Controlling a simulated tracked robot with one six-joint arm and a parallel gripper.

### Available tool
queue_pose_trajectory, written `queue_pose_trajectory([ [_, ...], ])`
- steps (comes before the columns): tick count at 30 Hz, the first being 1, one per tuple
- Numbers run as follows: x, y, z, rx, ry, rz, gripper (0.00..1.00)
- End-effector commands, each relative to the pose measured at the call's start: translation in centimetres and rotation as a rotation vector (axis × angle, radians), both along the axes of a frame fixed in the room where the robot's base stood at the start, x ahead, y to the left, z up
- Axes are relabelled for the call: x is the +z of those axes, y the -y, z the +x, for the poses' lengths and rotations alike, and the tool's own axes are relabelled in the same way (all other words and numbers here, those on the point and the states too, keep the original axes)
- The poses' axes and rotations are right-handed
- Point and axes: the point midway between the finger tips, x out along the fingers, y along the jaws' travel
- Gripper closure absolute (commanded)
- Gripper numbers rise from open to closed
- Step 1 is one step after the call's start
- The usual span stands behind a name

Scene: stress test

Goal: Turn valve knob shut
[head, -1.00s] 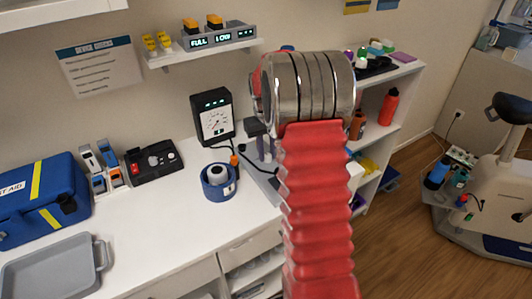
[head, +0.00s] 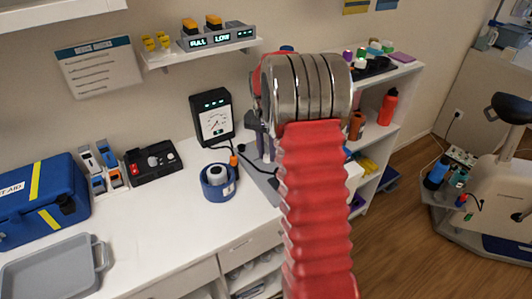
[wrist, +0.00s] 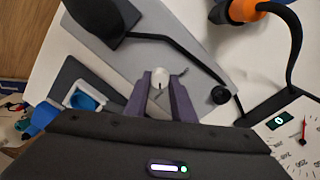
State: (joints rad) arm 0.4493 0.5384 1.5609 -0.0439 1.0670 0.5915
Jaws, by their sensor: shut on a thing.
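A small pale knob (wrist: 159,78) sits between the purple fingertips of my gripper (wrist: 160,82) in the wrist view. The fingers are shut on it, one on each side. It lies over a grey mat, and a thin dark mark shows beside it. In the head view my gripper is mostly hidden behind my red arm. A dial gauge (head: 214,118) stands against the wall, and its face with a red needle (wrist: 303,132) fills the lower right of the wrist view.
A dark cable with an orange part (wrist: 248,9) curves near the gauge. A small round black piece (wrist: 221,95) lies right of the fingers. A blue cuff roll (head: 218,182) stands on the white counter. A dark block (wrist: 101,20) is at upper left in the wrist view.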

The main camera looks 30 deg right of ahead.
Motion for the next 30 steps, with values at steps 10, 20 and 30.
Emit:
queue_pose_trajectory([
  [10, 0.03, -0.11, 0.07, -0.036, 0.002, 0.001, 1.0],
  [20, 0.03, -0.11, 0.06, -0.035, 0.001, 0.001, 0.69],
  [30, 0.01, -0.06, 0.04, -0.034, 0.001, 0.001, 0.59],
])
